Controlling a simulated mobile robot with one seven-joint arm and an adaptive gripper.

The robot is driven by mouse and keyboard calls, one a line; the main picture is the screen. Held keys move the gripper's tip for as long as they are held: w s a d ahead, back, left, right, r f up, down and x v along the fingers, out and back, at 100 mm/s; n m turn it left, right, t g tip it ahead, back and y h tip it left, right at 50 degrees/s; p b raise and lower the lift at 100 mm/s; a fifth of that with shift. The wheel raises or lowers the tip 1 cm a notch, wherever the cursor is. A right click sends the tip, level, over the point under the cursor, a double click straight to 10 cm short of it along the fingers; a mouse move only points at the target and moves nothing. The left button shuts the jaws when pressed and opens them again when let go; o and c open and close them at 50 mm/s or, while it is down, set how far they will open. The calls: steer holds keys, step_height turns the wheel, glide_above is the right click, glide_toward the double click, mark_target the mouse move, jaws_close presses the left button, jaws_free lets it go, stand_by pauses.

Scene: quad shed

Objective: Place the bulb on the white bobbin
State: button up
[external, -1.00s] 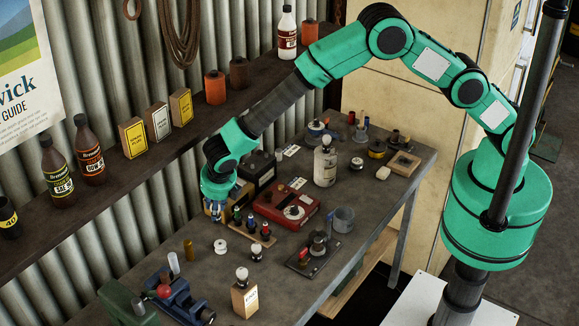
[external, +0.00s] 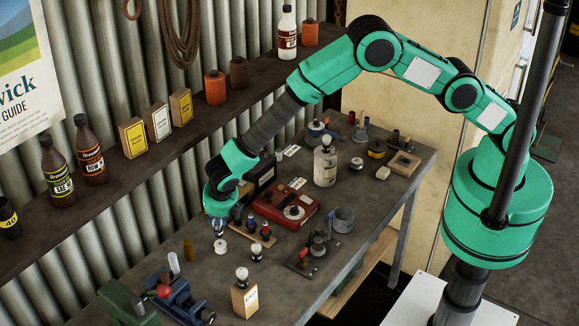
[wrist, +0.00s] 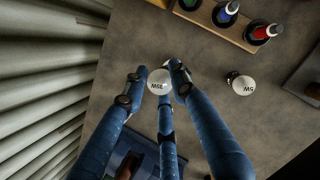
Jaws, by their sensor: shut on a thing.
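My gripper (external: 219,226) is low over the bench, with its blue fingers pointing down. In the wrist view its fingertips (wrist: 160,80) are closed around a round white bulb (wrist: 159,84) with dark lettering on top.
Another bulb (wrist: 242,85) stands to the right, and one stands on a box (external: 245,300) in front. A rack of small bottles (external: 262,240) is close by on the right. A blue vise (external: 180,302) is at the front left. The corrugated wall is behind.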

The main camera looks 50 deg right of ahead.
steer(key=shift+f, duration=1.75)
steer(key=shift+f, duration=0.15)
jaws_close()
steer(key=o, duration=1.2)
jaws_free()
steer(key=shift+c, duration=0.2)
steer(key=b+v, duration=0.1)
steer(key=v, duration=1.1)
steer(key=shift+a, duration=0.1)
steer(key=shift+w+r, duration=0.1)
steer(key=shift+r, duration=0.1)
